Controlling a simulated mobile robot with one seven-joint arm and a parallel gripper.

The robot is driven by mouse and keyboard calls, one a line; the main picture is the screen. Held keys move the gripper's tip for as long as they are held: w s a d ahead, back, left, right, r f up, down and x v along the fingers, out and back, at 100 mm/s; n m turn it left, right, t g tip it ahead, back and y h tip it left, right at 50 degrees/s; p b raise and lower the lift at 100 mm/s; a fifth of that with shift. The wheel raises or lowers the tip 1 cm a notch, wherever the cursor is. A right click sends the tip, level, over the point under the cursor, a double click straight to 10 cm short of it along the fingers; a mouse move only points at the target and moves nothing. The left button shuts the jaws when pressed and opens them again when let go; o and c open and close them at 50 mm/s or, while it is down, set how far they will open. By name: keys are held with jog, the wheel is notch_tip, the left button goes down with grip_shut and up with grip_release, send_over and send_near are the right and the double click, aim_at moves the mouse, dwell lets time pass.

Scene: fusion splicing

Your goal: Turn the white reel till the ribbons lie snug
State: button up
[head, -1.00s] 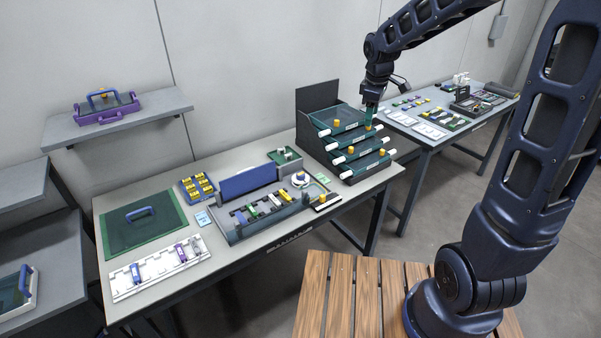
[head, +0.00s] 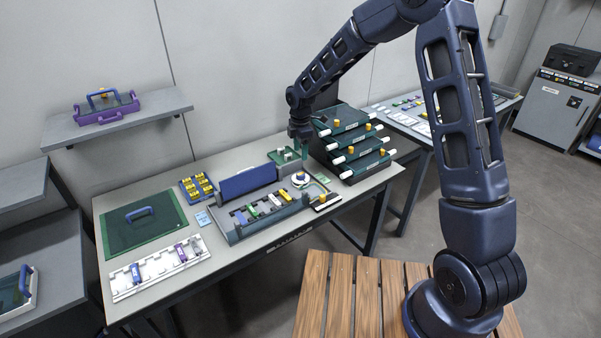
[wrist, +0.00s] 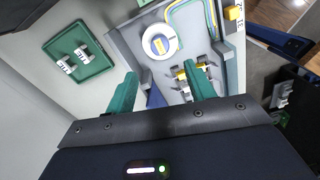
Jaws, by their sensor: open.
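The white reel (head: 300,179) sits at the right end of the grey splicing fixture (head: 232,236) on the table. My gripper (head: 300,150) hangs above the reel end of the fixture. In the wrist view its two green fingers (wrist: 161,84) are apart and empty, with the reel beyond them and not touched.
A green tray (head: 277,155) with white parts lies behind the reel. A stack of green drawers (head: 345,118) with white and yellow knobs stands close on the right. The fixture's blue raised lid (head: 248,180) stands at left. A white rack (head: 190,262) lies in front.

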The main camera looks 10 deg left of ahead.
aim_at(301, 174)
notch_tip(301, 174, down, 11)
jog(key=shift+r, duration=0.15)
dwell(0.4)
jog(key=c, duration=1)
